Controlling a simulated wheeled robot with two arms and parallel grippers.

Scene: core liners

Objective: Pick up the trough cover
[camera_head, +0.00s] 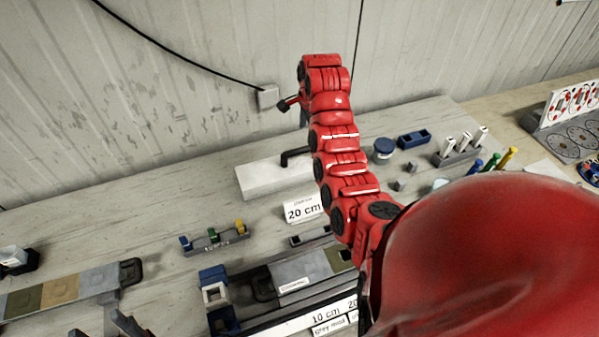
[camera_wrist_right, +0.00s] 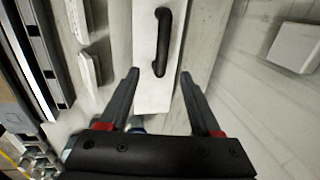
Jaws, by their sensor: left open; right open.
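The trough cover (camera_head: 262,180) is a long white block lying at the back of the bench, with a black bar handle (camera_head: 295,155) on top. My red right arm hides its right part in the head view. In the right wrist view, the cover (camera_wrist_right: 151,95) and its handle (camera_wrist_right: 163,42) lie just ahead. My right gripper (camera_wrist_right: 160,98) is open and empty, its fingers spread on either side of the cover's near end; contact cannot be told. My left gripper (camera_head: 105,326) seems to show only as dark fingers at the bottom left, open and empty.
A "20 cm" card (camera_head: 303,209) stands in front of the cover. A small rack with coloured pegs (camera_head: 213,241) and a trough with grey and green sections (camera_head: 300,268) lie nearer. The wall is close behind.

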